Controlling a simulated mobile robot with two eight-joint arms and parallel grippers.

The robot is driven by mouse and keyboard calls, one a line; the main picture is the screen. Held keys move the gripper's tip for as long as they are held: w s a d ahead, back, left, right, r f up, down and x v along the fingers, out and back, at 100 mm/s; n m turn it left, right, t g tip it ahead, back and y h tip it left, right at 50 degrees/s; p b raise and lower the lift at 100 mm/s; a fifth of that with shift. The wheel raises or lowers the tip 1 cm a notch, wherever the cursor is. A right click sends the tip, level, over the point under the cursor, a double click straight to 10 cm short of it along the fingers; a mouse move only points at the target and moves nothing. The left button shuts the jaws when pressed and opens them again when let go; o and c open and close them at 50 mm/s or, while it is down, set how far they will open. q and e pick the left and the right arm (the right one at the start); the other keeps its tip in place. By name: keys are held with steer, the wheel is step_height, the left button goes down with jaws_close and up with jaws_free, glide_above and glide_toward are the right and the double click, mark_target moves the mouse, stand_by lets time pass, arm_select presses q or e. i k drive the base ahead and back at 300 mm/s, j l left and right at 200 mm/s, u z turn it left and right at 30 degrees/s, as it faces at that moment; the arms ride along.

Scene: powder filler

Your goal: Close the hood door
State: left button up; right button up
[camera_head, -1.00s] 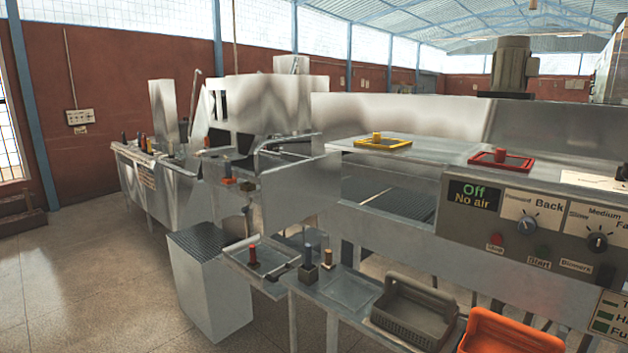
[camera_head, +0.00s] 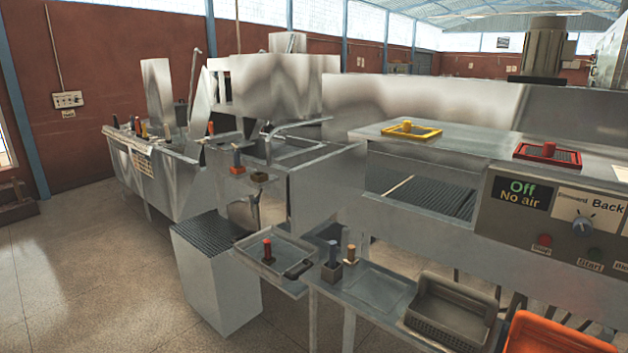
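A steel box-shaped hood (camera_head: 275,85) stands on the metal machine left of centre. An upright steel panel (camera_head: 157,90) and a tilted steel panel (camera_head: 198,108) stand to its left. I cannot tell which panel is the hood door, or whether the door is open. Neither of my grippers is in view.
A control panel (camera_head: 488,208) reading "Off, No air" is at the right. A low shelf in front holds a grey basket (camera_head: 455,308) and an orange bin (camera_head: 560,338). A ribbed steel block (camera_head: 215,285) stands on the floor. The left floor (camera_head: 90,270) is clear.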

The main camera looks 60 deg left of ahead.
mark_target(317, 190)
steer(key=k+j, duration=0.1)
steer(key=j, duration=0.4)
steer(key=k+j, duration=0.15)
steer(key=j, duration=0.4)
steer(key=k+j, duration=0.1)
steer(key=j, duration=0.4)
steer(key=k+j, duration=0.1)
steer(key=j, duration=0.45)
steer(key=k+j+u, duration=0.1)
steer(key=j, duration=0.4)
steer(key=k+j, duration=0.15)
steer(key=j, duration=0.4)
